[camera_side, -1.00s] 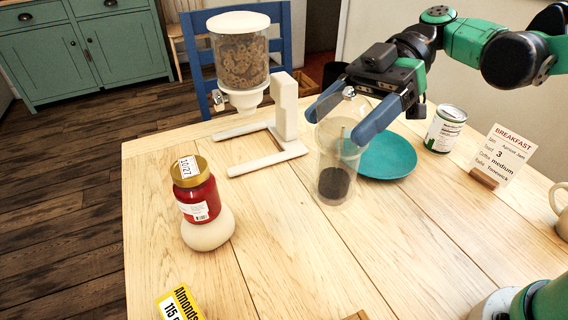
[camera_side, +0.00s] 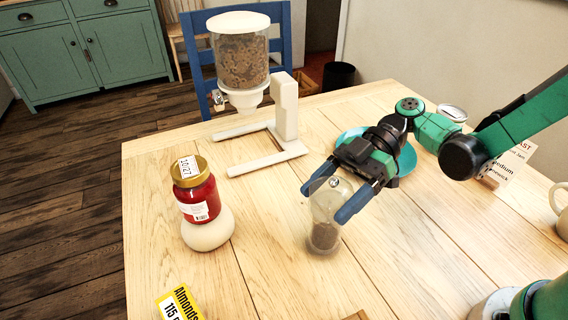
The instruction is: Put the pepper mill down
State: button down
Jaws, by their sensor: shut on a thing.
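The pepper mill (camera_side: 324,234) is a clear, tapered container with dark peppercorns in its lower part and a small metal knob on top. It is upright near the middle of the table (camera_side: 270,275). My gripper (camera_side: 329,200) is shut on its upper part, with one blue finger on each side. The mill's base looks at or very near the tabletop; I cannot tell whether it touches.
A red jar (camera_side: 196,197) with a gold lid sits on a round cream base to the left. A cereal dispenser (camera_side: 240,60) stands behind. A teal plate (camera_side: 406,160) is partly hidden by my arm. A yellow almonds label (camera_side: 180,303) lies at the front. Bare wood surrounds the mill.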

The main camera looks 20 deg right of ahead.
grip_release()
jog(key=d+r+m+t+h, duration=0.4)
jog(key=d+m+t+h, duration=0.6)
jog(key=m, duration=0.8)
jog(key=d+h, duration=0.3)
jog(key=d, duration=0.2)
jog(key=shift+s, duration=0.15)
